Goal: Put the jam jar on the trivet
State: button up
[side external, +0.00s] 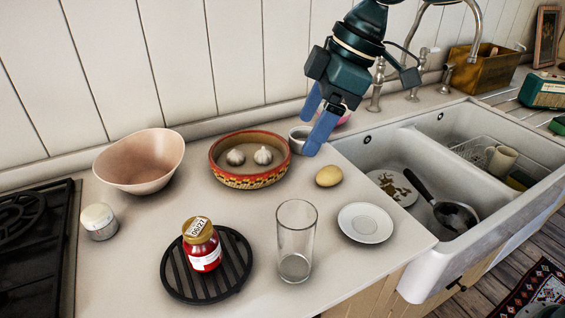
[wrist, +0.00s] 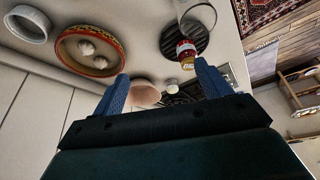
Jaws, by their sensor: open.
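The jam jar (side external: 202,246) is red with a gold lid and a white label. In the wrist view the jar (wrist: 186,52) and the trivet (wrist: 200,30) show at the top, right of centre. My gripper (side external: 315,125) is open and empty, its blue fingers apart. It hangs above the back of the counter near the sink, well away from the jar. In the wrist view my gripper's fingers (wrist: 160,82) have nothing between them.
A clear glass (side external: 296,240) stands right of the trivet. A saucer (side external: 365,223), an egg (side external: 329,176), a patterned dish (side external: 250,180) with garlic, a pink bowl (side external: 140,160) and a white-topped shaker (side external: 99,221) stand around. The sink (side external: 425,250) is at right, a stove (side external: 35,240) at left.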

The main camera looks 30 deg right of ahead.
jog(key=s+d+f+m+t+h, duration=0.1)
jog(key=s+d+m+h, duration=0.1)
jog(key=s+d+m, duration=0.4)
jog(key=s+d+f+m+t+h, duration=0.2)
jog(key=s+d+m, duration=0.4)
jog(key=s+d, duration=1.1)
jog(key=shift+d+f, duration=0.3)
jog(key=shift+d, duration=0.65)
